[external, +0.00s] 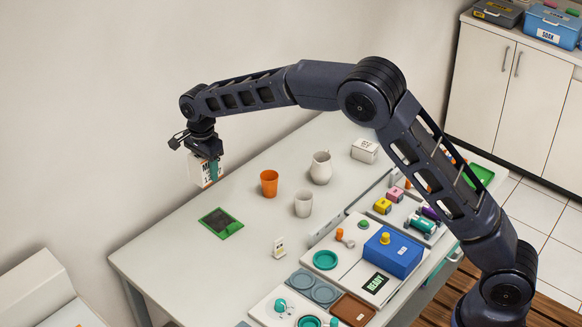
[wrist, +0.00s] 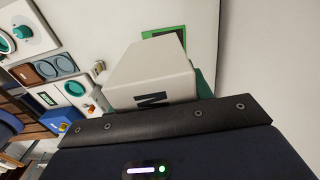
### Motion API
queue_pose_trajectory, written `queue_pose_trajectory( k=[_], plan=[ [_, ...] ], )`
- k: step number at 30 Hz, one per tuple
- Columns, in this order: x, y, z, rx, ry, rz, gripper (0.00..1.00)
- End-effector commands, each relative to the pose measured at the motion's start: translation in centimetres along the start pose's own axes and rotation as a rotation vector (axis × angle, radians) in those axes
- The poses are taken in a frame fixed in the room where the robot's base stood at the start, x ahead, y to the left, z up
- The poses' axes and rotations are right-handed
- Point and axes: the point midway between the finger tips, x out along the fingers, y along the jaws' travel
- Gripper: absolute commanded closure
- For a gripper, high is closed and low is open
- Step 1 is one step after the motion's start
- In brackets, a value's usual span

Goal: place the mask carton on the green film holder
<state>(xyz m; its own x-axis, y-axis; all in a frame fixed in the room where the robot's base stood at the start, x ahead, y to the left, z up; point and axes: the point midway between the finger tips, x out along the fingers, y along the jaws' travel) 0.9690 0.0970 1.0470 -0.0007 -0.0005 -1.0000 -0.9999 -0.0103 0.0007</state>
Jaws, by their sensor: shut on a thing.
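The mask carton (external: 198,171) is a white box with dark and orange lettering. My gripper (external: 212,164) is shut on it and holds it in the air above the far left part of the table. In the wrist view the carton (wrist: 150,77) fills the middle, with a dark letter on its near face. The green film holder (external: 220,222), a flat green frame with a dark panel, lies on the table, lower and slightly right of the carton in the external view. In the wrist view the film holder (wrist: 166,35) shows beyond the carton, partly hidden by it.
An orange cup (external: 269,183), a light grey cup (external: 303,204) and a white pitcher (external: 321,168) stand right of the film holder. A small white card stand (external: 280,247) is nearer. The table (external: 185,265) is bare around the holder. A wall rises behind.

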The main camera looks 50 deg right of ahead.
Motion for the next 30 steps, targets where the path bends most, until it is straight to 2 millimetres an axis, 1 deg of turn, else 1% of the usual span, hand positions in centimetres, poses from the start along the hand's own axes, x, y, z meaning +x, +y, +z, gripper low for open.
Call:
queue_pose_trajectory(
  k=[2,5,22,24,27,30],
  plan=[
    [0.2,-0.5,-0.6,0.008,0.0,-0.001,0.74],
    [1.3,-0.7,-0.8,0.01,0.0,0.002,0.74],
    [13.2,-0.7,-0.7,0.01,-0.001,0.001,0.74],
    [14.3,-0.6,-0.7,0.01,-0.001,0.001,0.74],
    [15.3,-0.7,-0.7,0.01,-0.001,0.0,0.74],
    [15.7,-0.7,-0.7,0.01,-0.001,0.0,0.74]
  ],
)
